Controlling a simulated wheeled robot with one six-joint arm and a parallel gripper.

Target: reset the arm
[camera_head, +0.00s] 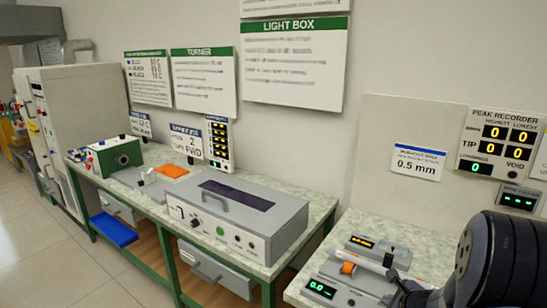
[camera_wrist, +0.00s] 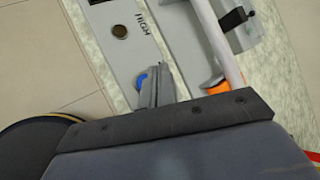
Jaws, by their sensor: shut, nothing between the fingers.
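My gripper (camera_wrist: 154,86) shows in the wrist view as narrow grey fingers closed together, with nothing visible between them. It is over the edge of a grey instrument panel marked HIGH (camera_wrist: 127,45). A white rod (camera_wrist: 214,35) with an orange ring (camera_wrist: 213,82) lies to its right, apart from the fingers. In the head view my dark arm fills the lower right corner, over the right bench. The fingertips cannot be made out clearly there.
The right bench holds gauges with lit displays (camera_head: 320,288) and the white rod (camera_head: 372,266), close to my arm. A grey light box (camera_head: 240,220) stands on the left bench (camera_head: 318,205). Wall signs and a peak recorder (camera_head: 503,140) are behind.

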